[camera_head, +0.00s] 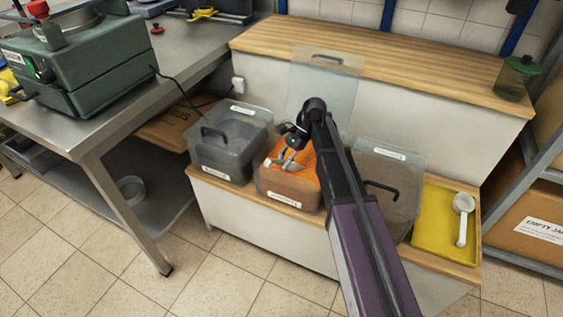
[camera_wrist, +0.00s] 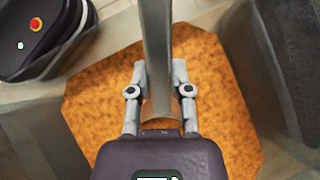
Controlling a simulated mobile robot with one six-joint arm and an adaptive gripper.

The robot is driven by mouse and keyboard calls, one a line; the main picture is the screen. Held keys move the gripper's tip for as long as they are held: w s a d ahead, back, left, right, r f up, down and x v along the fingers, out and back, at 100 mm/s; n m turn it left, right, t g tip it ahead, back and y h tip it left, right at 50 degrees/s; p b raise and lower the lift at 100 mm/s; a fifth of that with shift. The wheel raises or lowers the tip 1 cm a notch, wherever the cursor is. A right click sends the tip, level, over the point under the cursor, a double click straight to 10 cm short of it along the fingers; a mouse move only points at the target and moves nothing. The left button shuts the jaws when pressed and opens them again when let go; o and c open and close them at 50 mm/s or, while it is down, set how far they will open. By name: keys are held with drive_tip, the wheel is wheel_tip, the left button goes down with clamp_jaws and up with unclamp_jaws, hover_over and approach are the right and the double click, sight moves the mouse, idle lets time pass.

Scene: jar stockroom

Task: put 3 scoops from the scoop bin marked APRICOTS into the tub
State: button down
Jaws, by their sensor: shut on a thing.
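The middle bin (camera_head: 290,203) stands open on the low wooden ledge, with orange contents (camera_head: 305,162) inside. Its labels are too small to read. Its clear lid (camera_head: 325,85) stands raised behind it. My gripper (camera_head: 284,163) is over the orange contents. In the wrist view, my gripper (camera_wrist: 160,93) is shut on a long grey bar (camera_wrist: 156,45), perhaps a scoop handle. The orange fill (camera_wrist: 215,85) spreads below it. Whether the bar's far end touches the fill I cannot tell. I cannot make out a tub for certain.
A grey bin (camera_head: 222,158) stands left of the open one, a lidded bin (camera_head: 398,205) right. A yellow tray (camera_head: 432,222) holds a white scoop (camera_head: 463,206). A steel table (camera_head: 125,100) with a green machine (camera_head: 100,60) stands left. A green-lidded jar (camera_head: 517,78) stands on the upper ledge.

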drive_tip(key=shift+w+d+f+t+h+p, duration=0.2)
drive_tip(key=shift+w+d+t+h, duration=0.1)
drive_tip(key=shift+w+d, duration=0.4)
drive_tip(key=shift+w+d+f+t+h+p, duration=0.2)
drive_tip(key=shift+w+d+t+h, duration=0.1)
drive_tip(key=shift+w+d, duration=0.3)
drive_tip(key=shift+t+h+p, duration=0.4)
drive_tip(key=shift+t+p, duration=0.05)
drive_tip(key=shift+t, duration=0.05)
drive_tip(key=shift+f+t+h+p, duration=0.1)
drive_tip(key=shift+t+h+p, duration=0.4)
drive_tip(key=shift+t+h, duration=0.1)
wheel_tip(320, 180, up, 11)
drive_tip(key=s+a+t+h+p, duration=0.1)
drive_tip(key=t+p, duration=0.1)
drive_tip(key=p, duration=1)
drive_tip(key=shift+s+a+r+h, duration=0.2)
drive_tip(key=shift+h, duration=0.2)
drive_tip(key=shift+r, duration=0.1)
drive_tip(key=shift+r+p, duration=0.1)
drive_tip(key=shift+p, duration=0.2)
wheel_tip(320, 180, up, 21)
drive_tip(key=p, duration=2.1)
drive_tip(key=shift+r, duration=0.15)
drive_tip(key=shift+s+a, duration=0.1)
